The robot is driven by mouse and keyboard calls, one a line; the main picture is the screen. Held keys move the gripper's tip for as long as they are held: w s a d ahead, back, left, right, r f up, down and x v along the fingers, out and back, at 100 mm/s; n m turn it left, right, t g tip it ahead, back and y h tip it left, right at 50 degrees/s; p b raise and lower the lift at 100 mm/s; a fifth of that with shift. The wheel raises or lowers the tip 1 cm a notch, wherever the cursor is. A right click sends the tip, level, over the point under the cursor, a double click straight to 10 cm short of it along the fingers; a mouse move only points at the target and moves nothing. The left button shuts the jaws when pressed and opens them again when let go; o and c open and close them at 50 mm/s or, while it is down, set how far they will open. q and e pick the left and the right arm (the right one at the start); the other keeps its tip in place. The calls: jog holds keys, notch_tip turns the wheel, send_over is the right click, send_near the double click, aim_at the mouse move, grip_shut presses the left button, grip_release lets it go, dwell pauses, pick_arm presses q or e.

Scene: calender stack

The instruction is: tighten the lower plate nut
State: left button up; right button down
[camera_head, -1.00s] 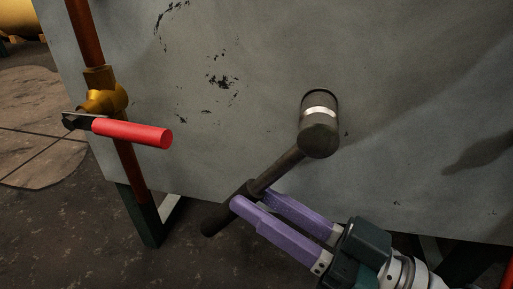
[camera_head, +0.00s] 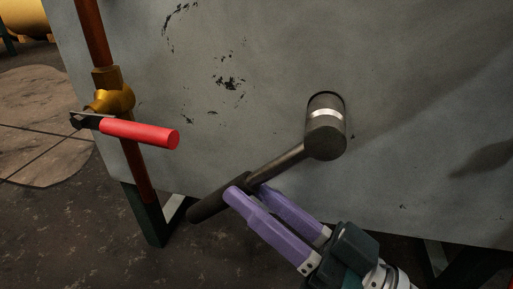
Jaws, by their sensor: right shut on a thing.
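A dark ratchet wrench (camera_head: 283,164) has its round socket head (camera_head: 326,125), with a light band, against the grey plate (camera_head: 230,150). The nut is not visible; the socket head hides that spot. The wrench handle runs down and left from the head, ending in a thicker dark grip (camera_head: 208,203). My right gripper (camera_head: 247,190), with purple fingers, comes from the lower right. It is shut on the wrench handle near the start of the grip. My left gripper is not in view.
A rusty pipe (camera_head: 97,35) runs down the plate's left side, with a brass valve (camera_head: 113,98) and a red lever (camera_head: 140,134) sticking out to the right. The plate stands on dark green legs (camera_head: 150,219). The floor below left is open.

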jog(key=shift+a, duration=0.1)
dwell(0.3)
jog(key=shift+w+a+r, duration=0.1)
jog(key=shift+a+r+m+t+y, duration=0.2)
jog(key=shift+m+t+y, duration=0.1)
jog(key=shift+t, duration=0.2)
jog(key=shift+w+a, duration=0.1)
jog(key=shift+w, duration=0.05)
jog(key=shift+a+r+m+t, duration=0.2)
jog(key=shift+r+m+t, duration=0.1)
jog(key=shift+t, duration=0.1)
jog(key=shift+y, duration=0.3)
jog(key=shift+r, duration=0.1)
